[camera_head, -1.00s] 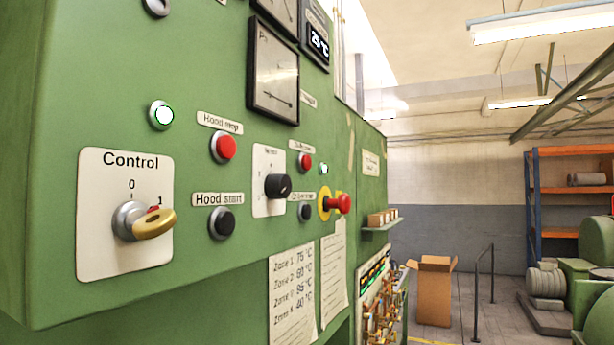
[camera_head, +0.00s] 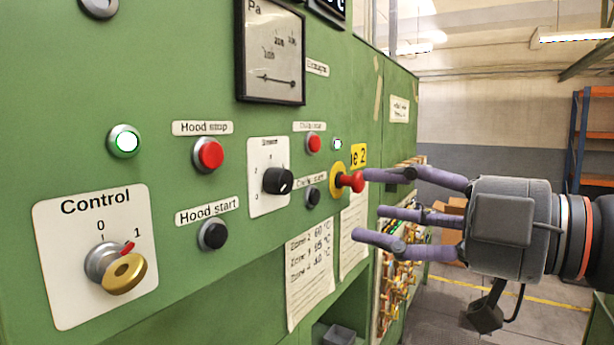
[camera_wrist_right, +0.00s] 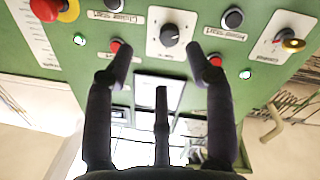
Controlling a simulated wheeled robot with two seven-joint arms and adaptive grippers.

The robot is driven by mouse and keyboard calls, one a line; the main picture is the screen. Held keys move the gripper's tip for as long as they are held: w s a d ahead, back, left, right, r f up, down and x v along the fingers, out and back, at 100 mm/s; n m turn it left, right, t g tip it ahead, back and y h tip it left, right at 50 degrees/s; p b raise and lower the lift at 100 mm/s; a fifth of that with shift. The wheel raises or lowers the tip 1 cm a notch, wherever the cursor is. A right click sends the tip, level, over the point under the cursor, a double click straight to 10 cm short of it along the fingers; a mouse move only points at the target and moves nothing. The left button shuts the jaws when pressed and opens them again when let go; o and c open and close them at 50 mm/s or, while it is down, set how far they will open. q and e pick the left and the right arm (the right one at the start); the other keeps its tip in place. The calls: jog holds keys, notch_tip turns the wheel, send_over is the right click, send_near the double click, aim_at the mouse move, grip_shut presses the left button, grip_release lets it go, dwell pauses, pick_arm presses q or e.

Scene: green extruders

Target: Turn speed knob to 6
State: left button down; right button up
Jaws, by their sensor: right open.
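The speed knob (camera_head: 278,181) is a black round knob on a white plate (camera_head: 264,203) on the green panel. It also shows in the right wrist view (camera_wrist_right: 169,35), upside down, above the gap between my fingers. The scale figures are too small to read. My right gripper (camera_head: 372,206) has three purple-grey fingers, spread open and empty, pointing left at the panel. It is to the right of the knob and apart from it. In the head view its upper fingertip overlaps the red emergency button (camera_head: 352,182); I cannot tell whether they touch. My left gripper is not in view.
Red (camera_head: 208,155) and black (camera_head: 213,234) hood buttons lie left of the knob. A Control switch (camera_head: 122,270) with a yellow key sits at lower left. A pressure gauge (camera_head: 270,55) is above. Paper sheets (camera_head: 310,272) hang below.

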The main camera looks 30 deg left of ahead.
aim_at(287, 184)
jog(key=shift+n, duration=0.4)
jog(key=a+p, duration=0.1)
jog(key=a, duration=0.2)
jog(key=a+r+p, duration=0.1)
jog(key=a, duration=0.3)
jog(key=a+p, duration=0.1)
jog(key=a, duration=0.2)
jog(key=shift+a+r, duration=0.15)
jog(key=shift+r, duration=0.15)
grip_shut()
